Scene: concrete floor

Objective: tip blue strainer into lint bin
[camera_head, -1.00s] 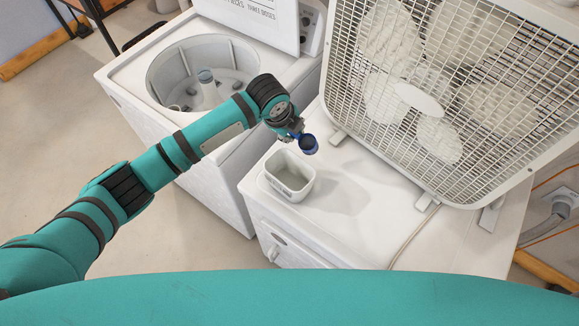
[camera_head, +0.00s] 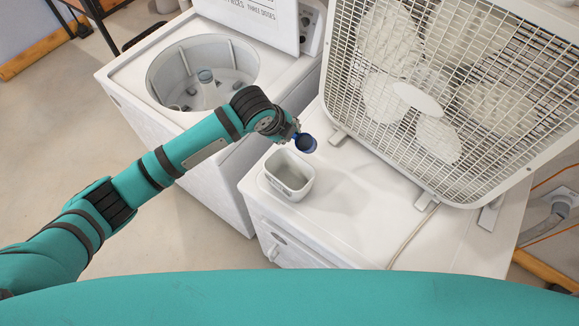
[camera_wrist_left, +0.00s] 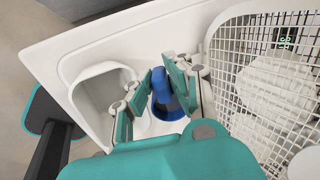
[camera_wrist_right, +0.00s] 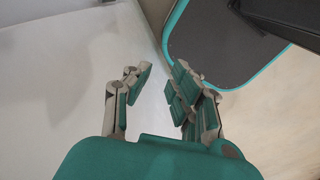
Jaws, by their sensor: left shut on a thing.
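The blue strainer (camera_head: 306,144) is a small blue cup shape, held by my left gripper (camera_head: 294,132) above the white dryer top. It also shows in the left wrist view (camera_wrist_left: 166,95), between the fingers of my left gripper (camera_wrist_left: 150,98). The lint bin (camera_head: 289,176) is a white open-topped tub on the dryer top, just below and to the left of the strainer. In the left wrist view the bin (camera_wrist_left: 92,97) lies left of the gripper. The inside of the strainer is too small to make out. My right gripper (camera_wrist_right: 158,85) is open and empty in the right wrist view.
A white box fan (camera_head: 425,110) stands on the dryer (camera_head: 360,235) at the back right. A washer (camera_head: 130,80) with an open tub stands to the left. A cord (camera_head: 412,236) runs over the dryer top. Free dryer top lies right of the bin.

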